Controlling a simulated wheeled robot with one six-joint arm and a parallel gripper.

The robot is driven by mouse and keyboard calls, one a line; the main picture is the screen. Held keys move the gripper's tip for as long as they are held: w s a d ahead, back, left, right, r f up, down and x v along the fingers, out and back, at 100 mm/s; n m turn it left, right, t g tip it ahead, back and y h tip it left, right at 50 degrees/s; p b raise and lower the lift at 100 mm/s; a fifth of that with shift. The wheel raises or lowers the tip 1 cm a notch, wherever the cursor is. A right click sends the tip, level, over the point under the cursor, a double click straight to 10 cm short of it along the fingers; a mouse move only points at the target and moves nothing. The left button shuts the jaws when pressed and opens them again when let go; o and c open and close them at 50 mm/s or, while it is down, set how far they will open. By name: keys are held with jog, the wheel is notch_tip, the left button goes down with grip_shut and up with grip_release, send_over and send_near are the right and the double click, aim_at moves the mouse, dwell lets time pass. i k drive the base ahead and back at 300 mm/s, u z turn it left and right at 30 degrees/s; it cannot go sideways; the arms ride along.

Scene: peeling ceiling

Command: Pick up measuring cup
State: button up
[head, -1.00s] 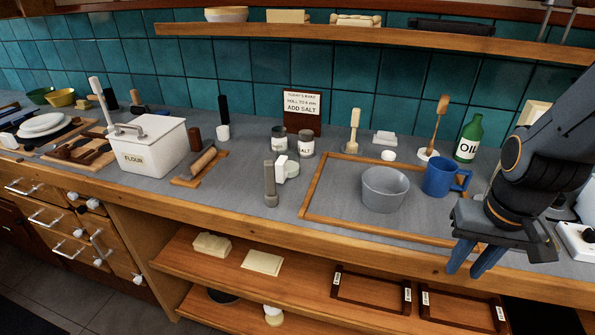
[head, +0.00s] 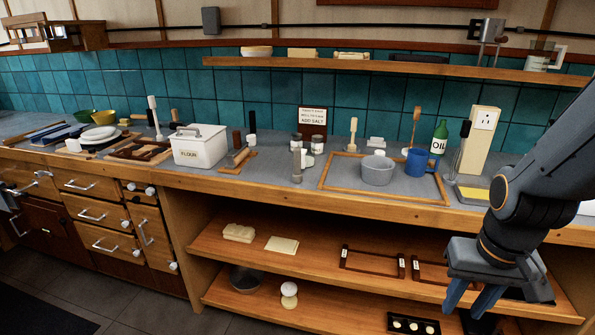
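A clear cup with a pale handle (head: 545,57), which looks like the measuring cup, stands at the right end of the upper wall shelf. Its markings are too small to read. My gripper (head: 468,302) hangs at the lower right in the head view, in front of the counter and lower shelves. Its two blue fingers point down and are apart, with nothing seen between them. It is well below the cup in the picture and apart from it.
The upper shelf (head: 470,70) also holds a bowl and boxes. Below, the counter carries a grey bowl (head: 376,171), a blue mug (head: 420,162), a green oil bottle (head: 439,138), a flour box (head: 199,147) and a tall socket block (head: 478,140). Floor is free at lower left.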

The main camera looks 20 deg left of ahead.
aim_at(307, 147)
jog(key=z, duration=0.25)
jog(key=k, duration=0.2)
jog(key=u, duration=1.1)
jog(key=i, duration=0.65)
jog(key=u, duration=0.15)
